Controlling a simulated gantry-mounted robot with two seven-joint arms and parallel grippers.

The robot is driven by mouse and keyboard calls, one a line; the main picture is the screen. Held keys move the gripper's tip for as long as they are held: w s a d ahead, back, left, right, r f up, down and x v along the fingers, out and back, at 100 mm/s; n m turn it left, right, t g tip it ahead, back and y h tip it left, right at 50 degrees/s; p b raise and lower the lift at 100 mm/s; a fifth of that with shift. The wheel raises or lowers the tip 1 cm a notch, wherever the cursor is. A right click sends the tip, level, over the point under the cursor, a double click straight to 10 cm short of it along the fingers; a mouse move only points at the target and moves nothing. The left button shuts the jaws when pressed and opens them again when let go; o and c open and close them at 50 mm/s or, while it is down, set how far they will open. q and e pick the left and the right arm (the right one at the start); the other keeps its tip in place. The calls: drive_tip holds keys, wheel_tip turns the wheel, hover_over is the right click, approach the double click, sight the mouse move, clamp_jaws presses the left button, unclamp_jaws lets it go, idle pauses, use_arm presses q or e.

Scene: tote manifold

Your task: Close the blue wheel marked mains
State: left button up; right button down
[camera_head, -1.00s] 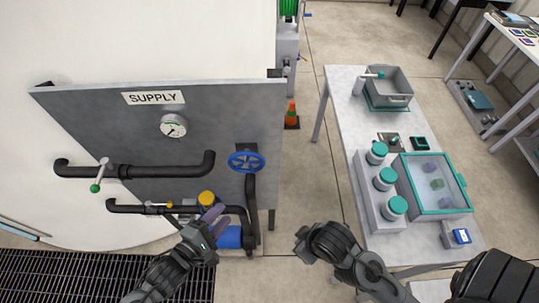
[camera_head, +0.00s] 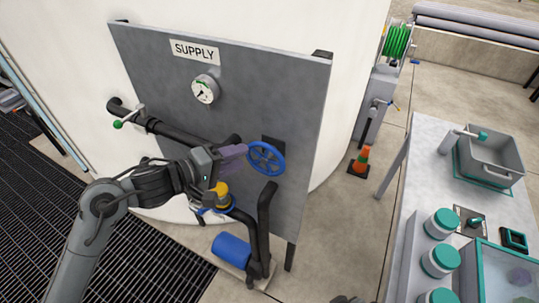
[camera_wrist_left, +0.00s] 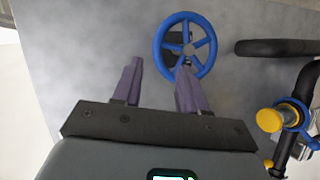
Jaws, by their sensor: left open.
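The blue wheel (camera_head: 266,158) is a spoked handwheel on the grey supply panel (camera_head: 270,95), right of its middle. No mains marking is readable on it. In the left wrist view the wheel (camera_wrist_left: 188,49) is ahead of the fingers, up and to the right. My left gripper (camera_head: 232,155) is just left of the wheel, with its purple fingers pointing at it. In the wrist view the left gripper (camera_wrist_left: 158,85) is open, with nothing between its fingers; the right finger overlaps the wheel's lower rim in the picture. Contact cannot be told.
A yellow-capped fitting (camera_head: 221,195) and black pipe (camera_head: 264,225) stand below the wheel.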

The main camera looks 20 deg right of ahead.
sight(269, 148)
use_arm(q)
drive_tip(key=b+x, duration=0.2)
drive_tip(key=x, duration=0.7)
drive_tip(key=shift+d, duration=0.25)
drive_tip(key=shift+w+d+f, duration=0.15)
drive_tip(key=shift+w+d, duration=0.05)
drive_tip(key=shift+d, duration=0.35)
clamp_jaws()
